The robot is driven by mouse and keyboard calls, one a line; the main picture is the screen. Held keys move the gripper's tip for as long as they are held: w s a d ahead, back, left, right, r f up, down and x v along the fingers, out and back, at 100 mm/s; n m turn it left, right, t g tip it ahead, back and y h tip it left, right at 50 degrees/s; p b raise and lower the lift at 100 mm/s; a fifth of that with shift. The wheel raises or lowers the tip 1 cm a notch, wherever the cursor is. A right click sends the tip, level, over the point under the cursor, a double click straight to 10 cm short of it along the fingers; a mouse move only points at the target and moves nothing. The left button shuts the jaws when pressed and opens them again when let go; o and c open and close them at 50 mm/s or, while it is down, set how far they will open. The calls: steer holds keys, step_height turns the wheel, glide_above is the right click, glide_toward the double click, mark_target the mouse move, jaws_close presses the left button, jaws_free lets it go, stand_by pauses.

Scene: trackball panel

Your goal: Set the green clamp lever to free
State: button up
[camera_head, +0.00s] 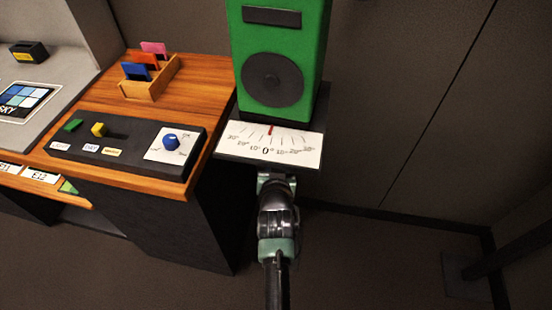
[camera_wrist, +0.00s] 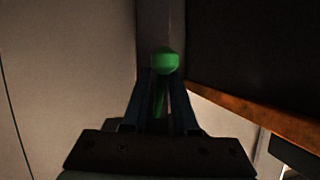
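In the wrist view, a green ball knob (camera_wrist: 165,62) on a thin green stem (camera_wrist: 159,104) looks like the clamp lever. My gripper (camera_wrist: 162,78) has its two dark fingers on either side of the stem, with the knob at the fingertips. The picture is too dark to tell whether the fingers touch or squeeze it. In the head view, my arm reaches up to just below the front edge of the white scale plate (camera_head: 284,148). The fingers and the lever are hidden there, under or behind that plate.
A green box with a round dark disc (camera_head: 274,80) stands above the scale, whose red pointer is near 0. To the left, a wooden desk (camera_head: 196,85) carries a black panel with a blue knob (camera_head: 171,141) and a card holder (camera_head: 150,85). Open floor lies to the right.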

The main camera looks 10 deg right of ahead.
steer(key=shift+o, duration=1)
steer(key=p+v, duration=0.2)
steer(key=v, duration=1.1)
steer(key=shift+f, duration=0.1)
